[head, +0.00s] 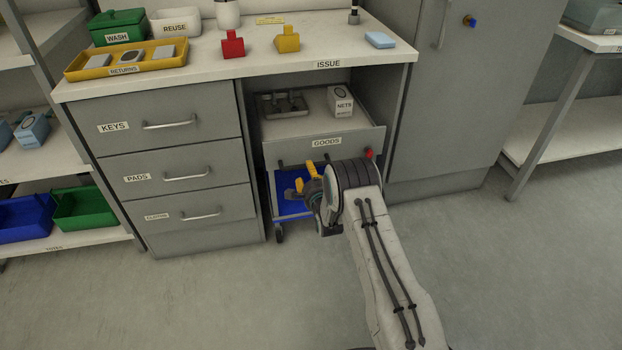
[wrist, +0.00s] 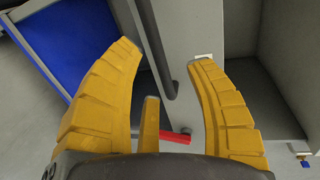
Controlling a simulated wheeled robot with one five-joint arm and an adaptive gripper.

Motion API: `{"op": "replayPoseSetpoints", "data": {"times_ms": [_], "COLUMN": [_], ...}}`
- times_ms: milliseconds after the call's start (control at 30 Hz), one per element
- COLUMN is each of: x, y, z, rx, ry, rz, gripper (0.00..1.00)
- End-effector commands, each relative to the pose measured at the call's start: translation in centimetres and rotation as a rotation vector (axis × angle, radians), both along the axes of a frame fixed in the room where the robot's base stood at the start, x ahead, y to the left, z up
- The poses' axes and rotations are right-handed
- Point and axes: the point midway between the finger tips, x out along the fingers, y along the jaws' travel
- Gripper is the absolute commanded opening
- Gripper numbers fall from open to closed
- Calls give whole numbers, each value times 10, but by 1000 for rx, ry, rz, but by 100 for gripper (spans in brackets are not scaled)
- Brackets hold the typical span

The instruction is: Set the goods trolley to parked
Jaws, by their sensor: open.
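The goods trolley (head: 283,152) stands in the bay under the ISSUE bench, its front panel labelled GOODS. Its top carries a box marked NETS (head: 341,102) and a dark rack (head: 284,104). A blue tray (head: 290,207) is on its lower level. A red part (head: 370,153) shows at the panel's right end, and in the wrist view (wrist: 175,137). My gripper (head: 304,178) is open in front of the trolley. In the wrist view, its yellow fingers (wrist: 165,55) lie either side of a dark handle bar (wrist: 157,40); contact is unclear. My arm hides the trolley's lower right.
Drawers labelled KEYS, PADS and CLOTHS (head: 215,127) stand left of the bay. A tall grey cabinet (head: 440,120) is to the right. Red (head: 232,45) and yellow (head: 287,40) blocks stand on the bench. The floor (head: 200,300) in front is clear.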

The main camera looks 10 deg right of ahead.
Motion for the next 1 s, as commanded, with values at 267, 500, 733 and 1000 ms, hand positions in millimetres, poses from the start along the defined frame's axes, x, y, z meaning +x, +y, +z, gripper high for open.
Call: {"op": "replayPoseSetpoints", "data": {"times_ms": [267,500,733,1000], "x": [-15,-47,-79,-106], "y": [0,0,0,0], "z": [3,9,15,20], "rx": [0,0,0,0], "ry": [2,3,2,2], "rz": [0,0,0,0], "gripper": [50,50,50,50]}}
